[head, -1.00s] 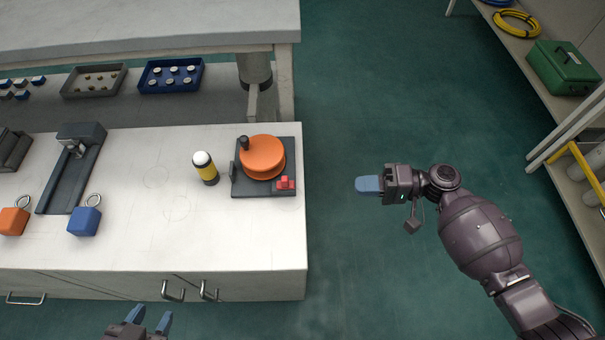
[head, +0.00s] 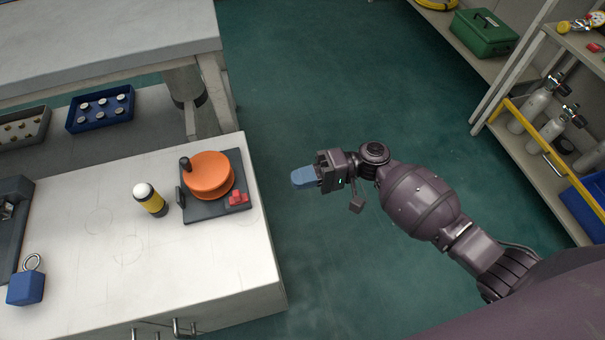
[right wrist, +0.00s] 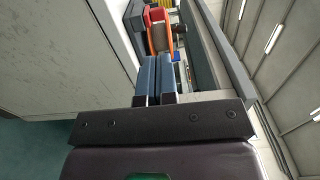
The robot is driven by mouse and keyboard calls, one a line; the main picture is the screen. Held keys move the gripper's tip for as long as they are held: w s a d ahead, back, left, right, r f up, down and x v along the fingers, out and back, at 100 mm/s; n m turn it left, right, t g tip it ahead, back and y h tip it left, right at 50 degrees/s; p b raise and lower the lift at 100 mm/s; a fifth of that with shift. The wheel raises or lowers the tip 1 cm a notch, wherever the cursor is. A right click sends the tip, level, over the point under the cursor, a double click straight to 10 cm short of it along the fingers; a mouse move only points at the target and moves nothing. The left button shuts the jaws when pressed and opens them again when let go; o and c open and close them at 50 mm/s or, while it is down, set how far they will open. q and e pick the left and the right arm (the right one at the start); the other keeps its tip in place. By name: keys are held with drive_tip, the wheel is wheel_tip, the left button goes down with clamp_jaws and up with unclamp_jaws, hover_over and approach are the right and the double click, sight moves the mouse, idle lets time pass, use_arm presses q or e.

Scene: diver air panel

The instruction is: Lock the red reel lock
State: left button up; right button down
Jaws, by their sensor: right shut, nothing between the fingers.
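The red reel lock (head: 238,198) is a small red block at the front right corner of a dark base plate (head: 205,210). The plate lies on the white counter and carries an orange reel (head: 209,173) with a dark knob. My right gripper (head: 297,178) is shut and empty, to the right of the counter edge, with blue fingers pointing left towards the plate. In the right wrist view its two fingers (right wrist: 155,76) are together, with the orange reel (right wrist: 150,38) and a red part (right wrist: 156,14) beyond them. My left gripper is out of view.
A yellow and black cylinder with a white top (head: 151,200) stands left of the plate. A blue padlock-like block (head: 26,287) lies at the counter's left. Green floor is free right of the counter. A shelf with gas cylinders (head: 532,107) stands far right.

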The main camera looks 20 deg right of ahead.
sight(241, 195)
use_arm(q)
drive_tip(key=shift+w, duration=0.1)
use_arm(e)
drive_tip(key=a, duration=1)
drive_tip(key=shift+a, duration=0.25)
drive_tip(key=shift+a, duration=0.1)
drive_tip(key=shift+a+f+b, duration=0.15)
drive_tip(key=shift+a+b, duration=0.4)
drive_tip(key=shift+a, duration=0.8)
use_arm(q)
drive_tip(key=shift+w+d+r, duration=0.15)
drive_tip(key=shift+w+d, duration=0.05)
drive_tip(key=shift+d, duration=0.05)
